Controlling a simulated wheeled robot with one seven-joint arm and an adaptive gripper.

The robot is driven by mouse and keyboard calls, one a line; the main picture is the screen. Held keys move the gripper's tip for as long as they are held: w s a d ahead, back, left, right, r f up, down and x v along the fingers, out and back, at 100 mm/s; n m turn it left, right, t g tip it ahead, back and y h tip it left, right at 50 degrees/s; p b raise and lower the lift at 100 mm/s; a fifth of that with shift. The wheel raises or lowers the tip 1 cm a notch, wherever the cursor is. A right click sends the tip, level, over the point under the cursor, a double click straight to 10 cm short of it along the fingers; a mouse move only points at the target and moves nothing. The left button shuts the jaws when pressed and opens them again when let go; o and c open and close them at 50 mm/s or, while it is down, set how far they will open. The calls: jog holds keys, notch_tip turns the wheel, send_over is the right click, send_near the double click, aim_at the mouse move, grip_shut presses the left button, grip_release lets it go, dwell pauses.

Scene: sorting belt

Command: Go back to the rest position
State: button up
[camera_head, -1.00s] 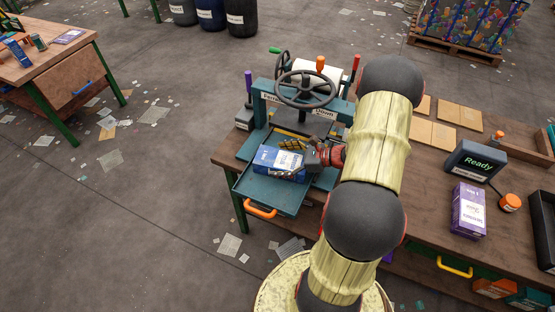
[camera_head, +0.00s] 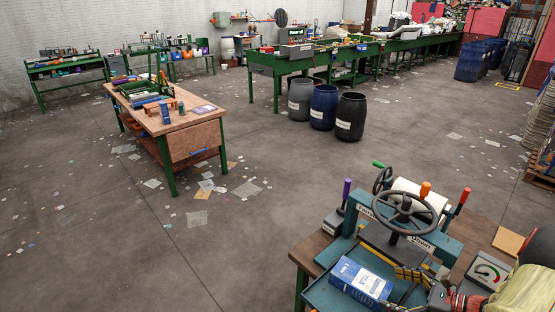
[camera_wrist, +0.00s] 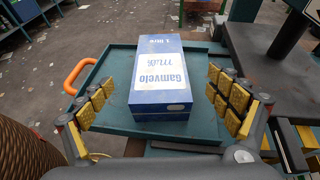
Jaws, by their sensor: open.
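My gripper (camera_wrist: 162,103) is open in the wrist view, its yellow-padded fingers spread on either side of a blue and white milk carton (camera_wrist: 160,98). The fingers look apart from the carton. The carton lies on the teal tray (camera_wrist: 120,60) of the press, and no finger touches it visibly. In the head view the carton (camera_head: 360,280) lies on the tray at the lower right, and my gripper (camera_head: 415,285) is beside it, partly cut off by the lower edge.
The press with its black handwheel (camera_head: 404,212) rises just behind the tray. An orange tray handle (camera_wrist: 80,76) sticks out at the left. A wooden table (camera_head: 170,115) and several barrels (camera_head: 323,107) stand farther off, with open littered floor between.

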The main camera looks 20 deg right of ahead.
jog(key=w+a+r+n+g, duration=0.1)
jog(key=a+r+n+g, duration=0.3)
jog(key=a+r+n, duration=0.45)
jog(key=w+a+r+n+g, duration=0.1)
jog(key=a+r+n+g, duration=0.4)
jog(key=a, duration=0.7)
jog(key=s+a+r+n+t+h, duration=0.3)
jog(key=s+a+r+n+h, duration=0.4)
jog(key=n, duration=0.9)
jog(key=s+a+r, duration=0.1)
jog(key=a+r, duration=0.2)
jog(key=a, duration=0.1)
jog(key=shift+s+a+r, duration=0.15)
jog(key=shift+s+r, duration=0.05)
jog(key=shift+s, duration=0.05)
jog(key=shift+c, duration=0.2)
